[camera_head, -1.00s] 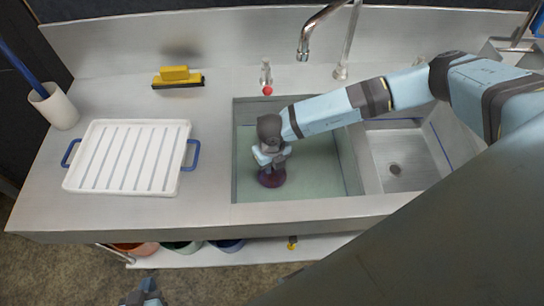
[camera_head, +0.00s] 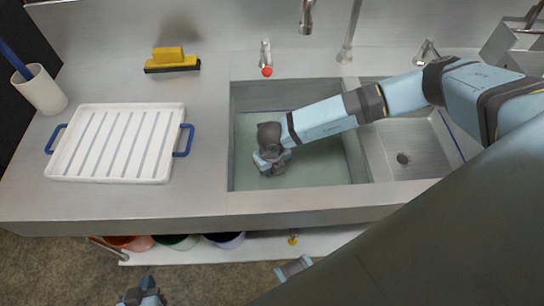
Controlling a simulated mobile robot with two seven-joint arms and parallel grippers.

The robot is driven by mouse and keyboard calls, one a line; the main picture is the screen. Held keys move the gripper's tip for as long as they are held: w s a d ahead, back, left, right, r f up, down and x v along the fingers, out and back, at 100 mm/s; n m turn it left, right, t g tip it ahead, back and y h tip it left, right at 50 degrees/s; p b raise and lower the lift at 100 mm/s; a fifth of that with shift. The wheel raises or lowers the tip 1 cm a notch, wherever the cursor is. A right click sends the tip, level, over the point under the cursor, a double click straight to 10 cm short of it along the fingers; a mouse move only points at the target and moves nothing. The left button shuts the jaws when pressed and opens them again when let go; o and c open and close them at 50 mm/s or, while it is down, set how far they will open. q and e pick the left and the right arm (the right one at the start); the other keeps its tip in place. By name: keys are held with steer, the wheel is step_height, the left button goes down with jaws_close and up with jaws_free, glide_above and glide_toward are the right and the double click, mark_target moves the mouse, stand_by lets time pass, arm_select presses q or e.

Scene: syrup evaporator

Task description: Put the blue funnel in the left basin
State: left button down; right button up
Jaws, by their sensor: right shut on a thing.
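The left basin (camera_head: 310,174) is a deep sink with a greenish floor. My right gripper (camera_head: 268,167) reaches down into it, at its left side, and points downward. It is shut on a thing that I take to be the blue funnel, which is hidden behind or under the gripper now. I cannot tell whether the funnel touches the basin floor. My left gripper (camera_head: 143,293) is low at the bottom edge, away from the sink, and its fingers are too unclear to read.
The right basin (camera_head: 402,180) has a drain and lies under my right arm. A white ribbed tray (camera_head: 117,178) with blue handles, a yellow-topped brush (camera_head: 172,66) and a white cup (camera_head: 41,91) stand on the left counter. Faucets line the back. Coloured buckets (camera_head: 226,239) sit below.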

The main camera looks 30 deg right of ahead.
steer(key=shift+f, duration=0.15)
stand_by(0.3)
steer(key=shift+f, duration=0.25)
steer(key=o, duration=1.4)
steer(key=shift+o, duration=0.2)
step_height(320, 180, up, 34)
steer(key=p, duration=1.8)
steer(key=shift+f, duration=0.2)
